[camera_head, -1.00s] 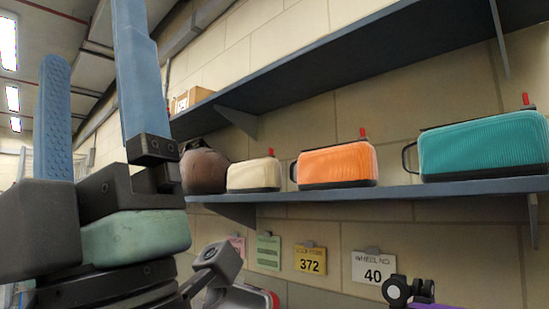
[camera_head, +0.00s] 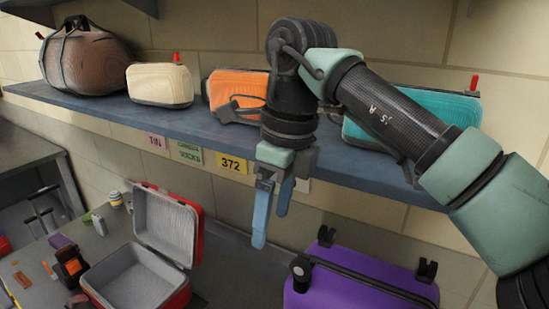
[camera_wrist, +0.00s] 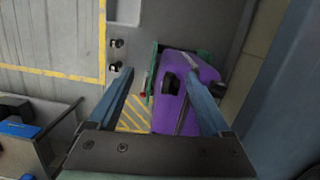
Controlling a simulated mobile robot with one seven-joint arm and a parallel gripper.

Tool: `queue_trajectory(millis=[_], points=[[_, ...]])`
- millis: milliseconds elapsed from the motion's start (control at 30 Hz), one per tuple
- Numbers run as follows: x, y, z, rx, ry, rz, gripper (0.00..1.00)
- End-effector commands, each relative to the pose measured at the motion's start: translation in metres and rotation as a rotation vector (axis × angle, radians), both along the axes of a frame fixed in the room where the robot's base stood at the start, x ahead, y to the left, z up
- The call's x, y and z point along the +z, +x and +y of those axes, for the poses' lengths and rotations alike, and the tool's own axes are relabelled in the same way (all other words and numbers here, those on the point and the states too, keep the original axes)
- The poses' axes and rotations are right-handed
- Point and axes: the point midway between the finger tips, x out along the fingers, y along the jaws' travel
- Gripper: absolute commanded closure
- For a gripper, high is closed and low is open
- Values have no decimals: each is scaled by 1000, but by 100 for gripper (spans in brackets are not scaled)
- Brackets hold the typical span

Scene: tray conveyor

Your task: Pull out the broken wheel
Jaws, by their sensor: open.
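A purple suitcase (camera_head: 375,275) lies on the bench at the lower right of the head view, with black wheel mounts (camera_head: 326,236) and (camera_head: 426,270) along its far edge. A round dark wheel (camera_head: 300,268) sits at its left corner. I cannot tell for sure which wheel is broken. My gripper (camera_head: 272,228) points down, open and empty, above and behind the suitcase's left end. In the wrist view the suitcase (camera_wrist: 203,68) lies below my open gripper (camera_wrist: 161,74), with a black wheel part (camera_wrist: 169,85) between the fingers, apart from them.
An open red suitcase (camera_head: 197,222) with a grey lining stands left of the purple one. A blue-grey shelf (camera_head: 120,112) with several bags runs behind and above my gripper. Small tools and parts (camera_head: 70,262) lie at the left.

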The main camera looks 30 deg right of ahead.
Motion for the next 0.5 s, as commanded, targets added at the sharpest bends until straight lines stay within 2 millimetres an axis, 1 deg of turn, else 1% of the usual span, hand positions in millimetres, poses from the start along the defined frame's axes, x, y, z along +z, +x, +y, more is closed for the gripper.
queue_trajectory(millis=[33,100,167,267,333,500], points=[[10,-9,-18,-31,-39,33,18],[13,-19,-33,-60,-74,70,18],[14,-23,-41,-76,-92,89,18],[9,-27,-46,-84,-103,103,18],[1,-27,-46,-83,-103,104,18],[-27,-27,-45,-81,-99,103,18]])
